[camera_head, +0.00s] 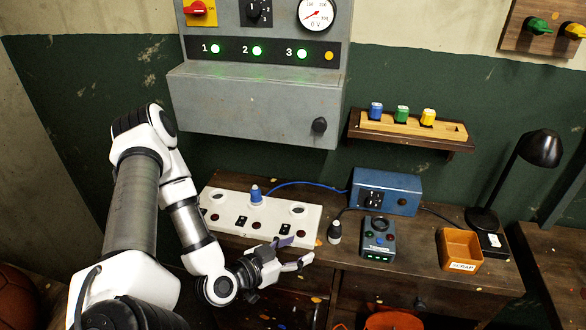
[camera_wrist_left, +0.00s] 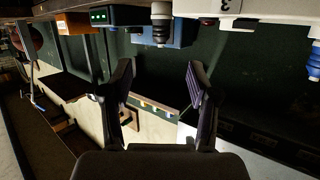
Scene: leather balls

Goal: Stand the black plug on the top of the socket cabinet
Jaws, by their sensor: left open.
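The black plug (camera_head: 335,231), with a pale top, stands upright on the bench, right of the white socket block (camera_head: 311,228). It also shows in the upside-down wrist view (camera_wrist_left: 161,22), beyond and roughly between the fingertips. My left gripper (camera_head: 295,253) is open and empty at the block's front right corner, left of the plug and apart from it; its spread fingers show in the wrist view (camera_wrist_left: 160,66). A grey wall cabinet (camera_head: 255,108) with numbered green lights hangs above the bench. I cannot tell which unit is the socket cabinet.
A blue plug (camera_head: 255,195) with a cord stands in the socket block. Right of the black plug are a control box (camera_head: 376,240), a blue box (camera_head: 386,190), an orange scrap bin (camera_head: 459,250) and a black lamp (camera_head: 540,149). A shelf (camera_head: 411,130) holds coloured plugs.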

